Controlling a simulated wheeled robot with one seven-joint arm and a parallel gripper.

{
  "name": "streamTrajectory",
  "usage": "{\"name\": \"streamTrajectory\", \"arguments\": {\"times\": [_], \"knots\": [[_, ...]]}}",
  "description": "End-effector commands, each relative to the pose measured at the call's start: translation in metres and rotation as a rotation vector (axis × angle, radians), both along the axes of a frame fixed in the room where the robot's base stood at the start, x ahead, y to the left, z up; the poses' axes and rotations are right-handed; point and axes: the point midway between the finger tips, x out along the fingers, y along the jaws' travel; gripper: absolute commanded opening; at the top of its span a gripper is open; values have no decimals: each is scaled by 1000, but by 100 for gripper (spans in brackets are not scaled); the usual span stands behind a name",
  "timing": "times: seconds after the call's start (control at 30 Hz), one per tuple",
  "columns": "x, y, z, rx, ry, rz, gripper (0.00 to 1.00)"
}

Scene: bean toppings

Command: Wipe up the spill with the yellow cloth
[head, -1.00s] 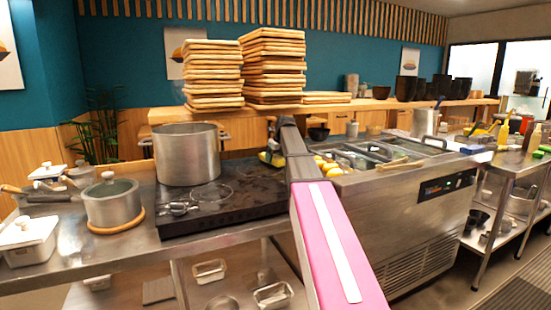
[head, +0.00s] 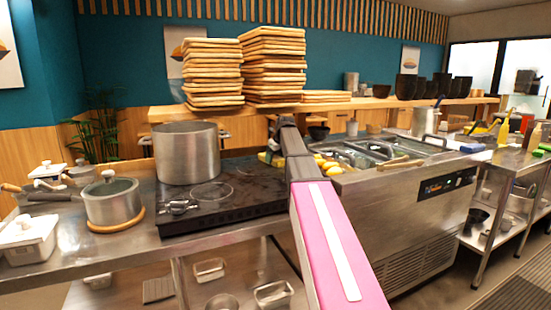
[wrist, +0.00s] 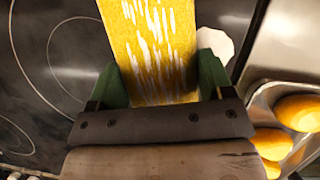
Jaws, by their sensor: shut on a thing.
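The yellow cloth (wrist: 150,35) is between the green fingers of my gripper (wrist: 158,78) in the wrist view. It extends forward over the black cooktop and bears white streaks. My gripper is shut on it. A white spill patch (wrist: 215,44) shows on the cooktop (wrist: 75,75) just right of the cloth, partly hidden by the right finger. Whether spill lies under the cloth cannot be seen. In the head view, a bit of the cloth (head: 264,157) shows left of my arm at the back right of the cooktop (head: 225,208).
A large steel pot (head: 187,155) stands on the cooktop's back left. A lidded pot (head: 112,203) is farther left. Tall stacks of wooden boards (head: 275,65) stand on the ledge behind.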

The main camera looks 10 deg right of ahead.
Motion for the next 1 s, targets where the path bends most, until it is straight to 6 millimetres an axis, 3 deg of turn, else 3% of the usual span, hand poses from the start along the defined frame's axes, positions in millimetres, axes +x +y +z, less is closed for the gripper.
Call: {"name": "streamTrajectory", "arguments": {"times": [0.33, 1.0], "knots": [[1, -4, -1, 0, 0, 0, 45], [8, -37, -1, 0, 1, 0, 45]]}}
